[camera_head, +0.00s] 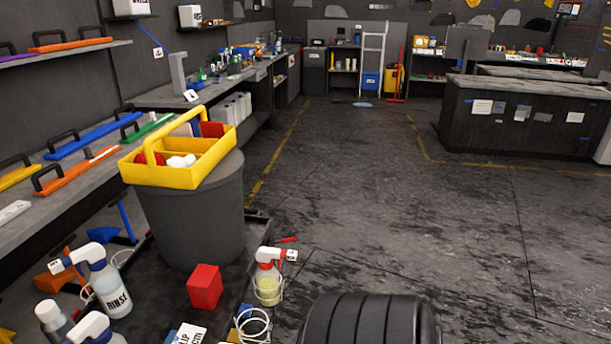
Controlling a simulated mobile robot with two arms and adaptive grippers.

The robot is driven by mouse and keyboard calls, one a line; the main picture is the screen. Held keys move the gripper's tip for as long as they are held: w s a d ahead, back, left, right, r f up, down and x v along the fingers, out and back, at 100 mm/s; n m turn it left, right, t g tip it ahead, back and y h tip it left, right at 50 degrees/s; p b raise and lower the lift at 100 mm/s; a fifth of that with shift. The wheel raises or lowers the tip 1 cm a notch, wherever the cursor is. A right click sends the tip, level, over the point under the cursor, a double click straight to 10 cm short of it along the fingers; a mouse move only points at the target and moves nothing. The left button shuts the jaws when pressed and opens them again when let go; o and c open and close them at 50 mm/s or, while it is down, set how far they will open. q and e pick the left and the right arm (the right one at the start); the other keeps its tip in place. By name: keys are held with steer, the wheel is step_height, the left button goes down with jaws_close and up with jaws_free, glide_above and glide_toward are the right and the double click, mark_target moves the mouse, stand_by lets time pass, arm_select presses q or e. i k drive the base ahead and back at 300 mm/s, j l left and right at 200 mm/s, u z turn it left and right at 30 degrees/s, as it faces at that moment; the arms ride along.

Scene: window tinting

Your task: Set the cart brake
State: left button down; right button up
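The cart (262,222) seems to be the low dark platform at the lower left; only parts of its deck and edge show. A small red bar (288,239) sticks out by its right edge near the floor; it may be the brake, but I cannot tell its position. A grey round bin (200,225) stands on the cart with a yellow caddy (160,174) on top. A red block (205,287), a spray bottle with yellow liquid (268,285) and a RINSE bottle (110,290) stand in front of the bin. Neither gripper shows.
A workbench (65,190) with squeegee-like tools runs along the left. A dark ribbed rounded shape (370,320) fills the bottom centre. A dark counter (525,115) stands at the back right. The floor (400,215) between is mostly clear.

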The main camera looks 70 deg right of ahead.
mark_target(289, 239)
steer(key=z, duration=2.05)
steer(key=i+l+u, duration=0.15)
steer(key=u, duration=0.25)
steer(key=i+l+u, duration=0.1)
steer(key=u, duration=0.3)
steer(key=l+u, duration=0.4)
steer(key=i+l+u, duration=0.25)
steer(key=l, duration=1)
steer(key=l+u, duration=0.25)
steer(key=l, duration=1.05)
